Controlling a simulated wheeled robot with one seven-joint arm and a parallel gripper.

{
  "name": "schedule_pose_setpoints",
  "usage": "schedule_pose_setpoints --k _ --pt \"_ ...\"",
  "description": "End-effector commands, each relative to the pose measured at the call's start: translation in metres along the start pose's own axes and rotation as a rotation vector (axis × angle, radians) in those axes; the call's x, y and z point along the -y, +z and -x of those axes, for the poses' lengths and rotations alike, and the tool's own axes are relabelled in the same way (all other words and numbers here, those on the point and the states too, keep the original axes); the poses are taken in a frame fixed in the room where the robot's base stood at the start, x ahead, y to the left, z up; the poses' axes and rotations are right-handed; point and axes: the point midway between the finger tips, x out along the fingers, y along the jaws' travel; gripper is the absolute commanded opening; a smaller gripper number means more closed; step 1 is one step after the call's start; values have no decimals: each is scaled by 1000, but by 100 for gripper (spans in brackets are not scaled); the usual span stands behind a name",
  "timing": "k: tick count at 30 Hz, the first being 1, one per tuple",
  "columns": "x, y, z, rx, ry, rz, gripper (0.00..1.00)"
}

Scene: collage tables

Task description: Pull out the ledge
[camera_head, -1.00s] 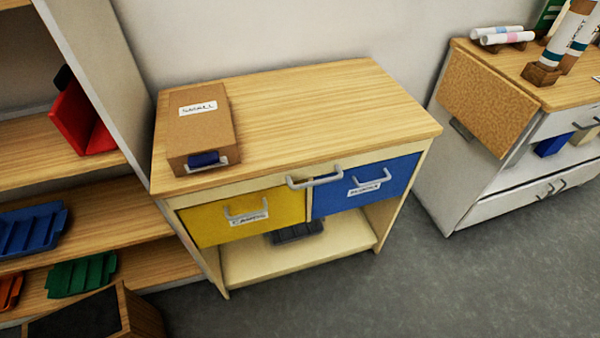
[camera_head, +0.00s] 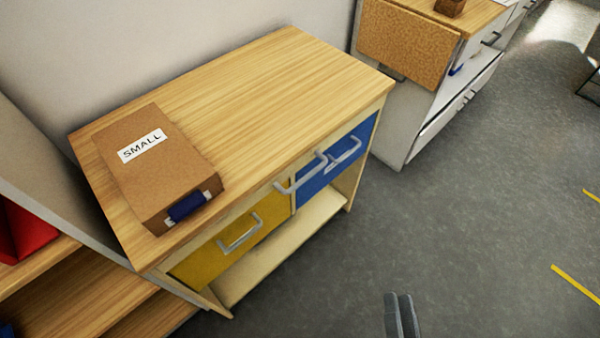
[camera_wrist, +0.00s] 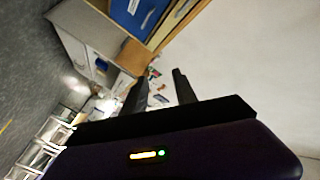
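The wooden table (camera_head: 260,85) stands at the left-centre of the head view. Under its top edge runs a pale front strip, the ledge front (camera_head: 252,201), with a grey bar handle (camera_head: 301,176) at its middle. The ledge looks pushed in. Below it are a yellow drawer (camera_head: 205,262) and a blue drawer (camera_head: 312,188), both looking shut. My gripper (camera_head: 401,302) is at the bottom of the head view, in front of the table and apart from it. In the wrist view my gripper (camera_wrist: 158,80) has its fingers spread with nothing between them. The blue drawer (camera_wrist: 125,20) shows at the top there.
A shelf with a red bin (camera_head: 25,230) is at left. A white cabinet (camera_head: 395,130) with a cork flap (camera_head: 405,45) stands behind right. Grey floor (camera_head: 480,220) is clear at right.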

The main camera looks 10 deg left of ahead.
Motion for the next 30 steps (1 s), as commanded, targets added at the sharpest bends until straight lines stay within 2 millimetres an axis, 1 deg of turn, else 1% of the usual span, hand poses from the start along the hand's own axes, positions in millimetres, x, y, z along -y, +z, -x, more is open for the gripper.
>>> schedule_pose_setpoints --k 1,2,3,5,6,8,9,12,15,18,21,26,30 --pt "5 10 -25 -15 -32 -82 34" --pt "6 15 -37 -24 -44 -134 34" --pt "9 23 -53 -34 -60 -205 34" --pt "15 35 -78 -46 -80 -308 34" --pt "21 43 -95 -53 -92 -378 34" --pt "31 55 -120 -62 -106 -483 34" --pt "38 64 -136 -67 -113 -553 34" --pt "60 84 -171 -75 -123 -714 34" --pt "81 102 -197 -78 -122 -846 34" --pt "98 116 -215 -81 -117 -941 34" --pt "108 124 -224 -83 -111 -998 34" --pt "114 127 -236 -84 -108 -1026 34" --pt "115 124 -255 -85 -109 -1025 34"
